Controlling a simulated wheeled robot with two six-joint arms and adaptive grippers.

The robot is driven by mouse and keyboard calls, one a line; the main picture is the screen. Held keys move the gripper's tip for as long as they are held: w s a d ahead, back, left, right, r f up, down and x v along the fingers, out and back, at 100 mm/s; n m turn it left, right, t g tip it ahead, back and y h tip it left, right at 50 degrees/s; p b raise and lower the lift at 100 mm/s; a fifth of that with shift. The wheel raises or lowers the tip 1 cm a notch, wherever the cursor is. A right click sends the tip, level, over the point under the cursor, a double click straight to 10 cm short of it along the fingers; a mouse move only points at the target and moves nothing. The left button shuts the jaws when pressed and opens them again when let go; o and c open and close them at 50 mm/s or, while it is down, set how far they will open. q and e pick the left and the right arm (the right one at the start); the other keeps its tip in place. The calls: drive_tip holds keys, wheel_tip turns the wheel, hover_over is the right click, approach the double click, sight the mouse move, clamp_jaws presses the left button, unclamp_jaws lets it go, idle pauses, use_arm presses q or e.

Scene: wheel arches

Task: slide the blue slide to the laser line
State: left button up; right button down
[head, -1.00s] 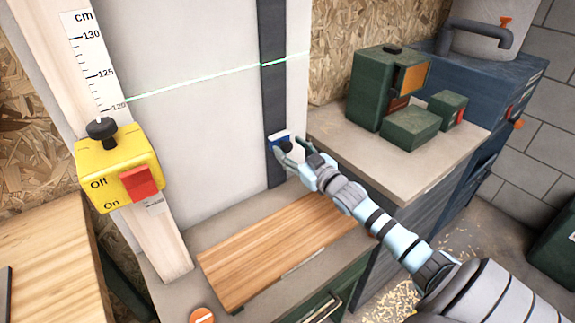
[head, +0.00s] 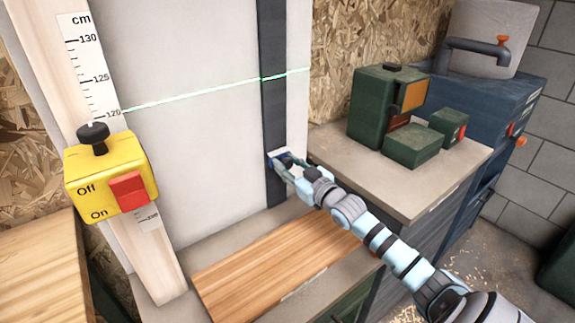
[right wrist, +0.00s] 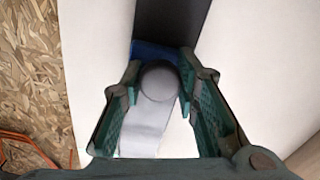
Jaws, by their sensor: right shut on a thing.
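The blue slide (head: 270,156) sits on the dark vertical rail (head: 273,110) on the white panel, in the lower part of the rail. In the right wrist view the blue slide (right wrist: 155,50) shows behind a round grey knob (right wrist: 158,82). My right gripper (head: 287,161) is at the slide, its fingers (right wrist: 157,85) shut on the knob from both sides. The green laser line (head: 200,93) crosses the panel and the rail well above the slide. My left gripper is in no view.
A yellow switch box (head: 108,175) with a red button is on the wooden post with a cm scale (head: 88,70). Green boxes (head: 410,145) stand on the counter right of the rail. A wooden board (head: 265,262) lies below. The rail between slide and line is clear.

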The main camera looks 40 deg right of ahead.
wheel_tip(320, 180, up, 20)
drive_tip(key=p, duration=1.9)
drive_tip(key=shift+r+p, duration=0.25)
drive_tip(key=shift+p, duration=0.1)
drive_tip(key=shift+f, duration=0.1)
drive_tip(key=c, duration=1.2)
unclamp_jaws()
wheel_tip(320, 180, up, 10)
drive_tip(key=shift+f, duration=0.1)
